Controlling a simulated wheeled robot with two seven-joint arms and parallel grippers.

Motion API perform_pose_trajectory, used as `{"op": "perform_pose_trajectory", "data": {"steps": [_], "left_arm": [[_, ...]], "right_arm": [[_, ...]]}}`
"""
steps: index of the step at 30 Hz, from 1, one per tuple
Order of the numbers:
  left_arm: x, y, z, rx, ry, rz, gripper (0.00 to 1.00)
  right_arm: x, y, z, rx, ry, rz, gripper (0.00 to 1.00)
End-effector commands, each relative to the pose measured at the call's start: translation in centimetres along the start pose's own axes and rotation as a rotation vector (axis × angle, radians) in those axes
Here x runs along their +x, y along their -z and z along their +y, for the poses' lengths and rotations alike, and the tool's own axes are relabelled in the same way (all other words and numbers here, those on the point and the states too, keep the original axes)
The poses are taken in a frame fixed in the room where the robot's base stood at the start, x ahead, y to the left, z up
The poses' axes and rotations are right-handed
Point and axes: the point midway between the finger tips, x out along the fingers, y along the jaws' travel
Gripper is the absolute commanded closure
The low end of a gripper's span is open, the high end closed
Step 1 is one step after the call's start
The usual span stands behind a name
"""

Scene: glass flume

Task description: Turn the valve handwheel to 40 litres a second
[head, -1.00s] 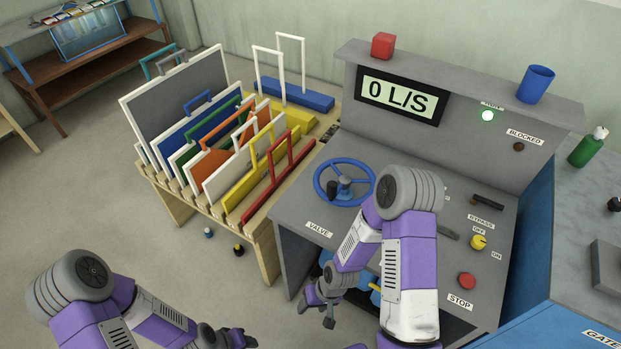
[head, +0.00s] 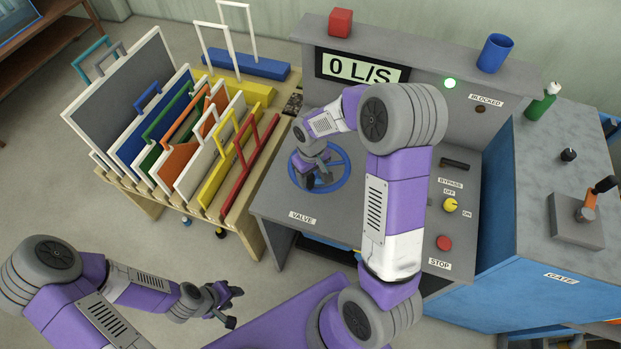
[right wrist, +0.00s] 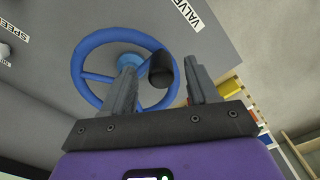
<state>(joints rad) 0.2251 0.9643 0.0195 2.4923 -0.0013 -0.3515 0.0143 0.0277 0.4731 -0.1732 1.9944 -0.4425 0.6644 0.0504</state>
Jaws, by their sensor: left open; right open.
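The blue valve handwheel (head: 344,168) lies on the grey console top, above the VALVE label (head: 301,217). In the right wrist view the wheel (right wrist: 78,70) shows with its dark knob (right wrist: 160,70) between the finger lines. My right gripper (head: 308,182) hangs over the wheel and hides part of it. In the right wrist view my right gripper (right wrist: 160,80) is open, its fingers either side of the knob; I cannot tell if they touch it. The display (head: 360,69) reads 0 L/S. My left gripper (head: 232,305) is open and empty, over the floor left of the console.
A yellow bypass knob (head: 450,204) and red stop button (head: 444,243) are at the console's right. A rack of coloured panels (head: 170,130) stands left. A red cube (head: 340,22) and blue cup (head: 495,53) sit on top.

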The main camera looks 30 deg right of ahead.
Motion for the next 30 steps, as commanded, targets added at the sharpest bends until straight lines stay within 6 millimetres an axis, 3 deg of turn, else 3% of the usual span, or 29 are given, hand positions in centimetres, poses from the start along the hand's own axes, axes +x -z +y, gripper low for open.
{"op": "perform_pose_trajectory", "data": {"steps": [6,17,29,30], "left_arm": [[0.0,0.1,0.0,0.0,0.0,0.002,0.57],[0.0,0.1,0.0,0.0,0.0,0.002,0.57],[0.0,0.1,0.0,0.001,0.0,0.002,0.57],[0.0,0.1,0.0,0.0,0.0,0.002,0.57]], "right_arm": [[3.0,0.0,-0.1,0.001,0.001,-0.002,0.41],[3.7,0.0,-0.1,0.001,0.001,0.001,0.41],[3.6,0.0,-0.1,0.001,0.001,0.0,0.99],[3.6,0.0,-0.1,0.001,0.001,0.0,1.0]]}}
